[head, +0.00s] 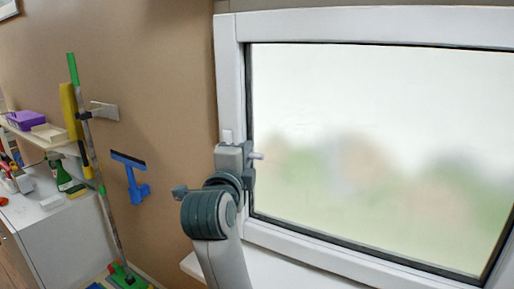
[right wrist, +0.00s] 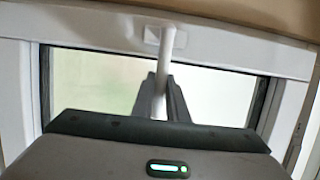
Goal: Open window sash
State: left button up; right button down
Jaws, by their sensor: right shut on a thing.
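The window has a white frame (head: 370,24) around a large pane (head: 380,130) with a blurred green and pale view behind it. A dark strip runs along the edges of the pane; I cannot tell whether the sash stands ajar. In the right wrist view a white handle (right wrist: 166,48) sticks out from the white frame bar (right wrist: 100,32). My right gripper (right wrist: 162,98) is shut on this handle, one dark finger on each side. In the head view my right gripper (head: 250,158) is at the left side of the window and hides most of the handle. My left gripper is out of view.
A white sill (head: 290,270) runs below the window. On the left, a blue squeegee (head: 132,178) hangs on the brown wall, beside a green-topped pole (head: 73,70). A shelf with a purple box (head: 26,119) and a white cabinet (head: 70,235) stand further left.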

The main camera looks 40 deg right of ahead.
jog(key=shift+s+a+r+t+p, duration=0.15)
jog(key=shift+s+a+t+p, duration=0.3)
jog(key=shift+a, duration=0.4)
jog(key=shift+n+t+y, duration=0.25)
jog(key=shift+n+y, duration=0.35)
jog(key=shift+y, duration=0.1)
jog(key=shift+s+a+p, duration=0.5)
jog(key=shift+s+a, duration=0.1)
jog(key=shift+a, duration=0.3)
jog(key=shift+s+a+p, duration=0.5)
jog(key=shift+s+a, duration=0.05)
jog(key=shift+a, duration=0.35)
jog(key=shift+n+t+y, duration=0.4)
jog(key=shift+y, duration=0.1)
jog(key=s+a+p, duration=0.1)
jog(key=p, duration=0.4)
jog(key=s+a+p, duration=0.1)
jog(key=a+p, duration=0.1)
jog(key=p, duration=0.4)
jog(key=shift+s+a+r, duration=0.1)
jog(key=shift+s+a, duration=0.15)
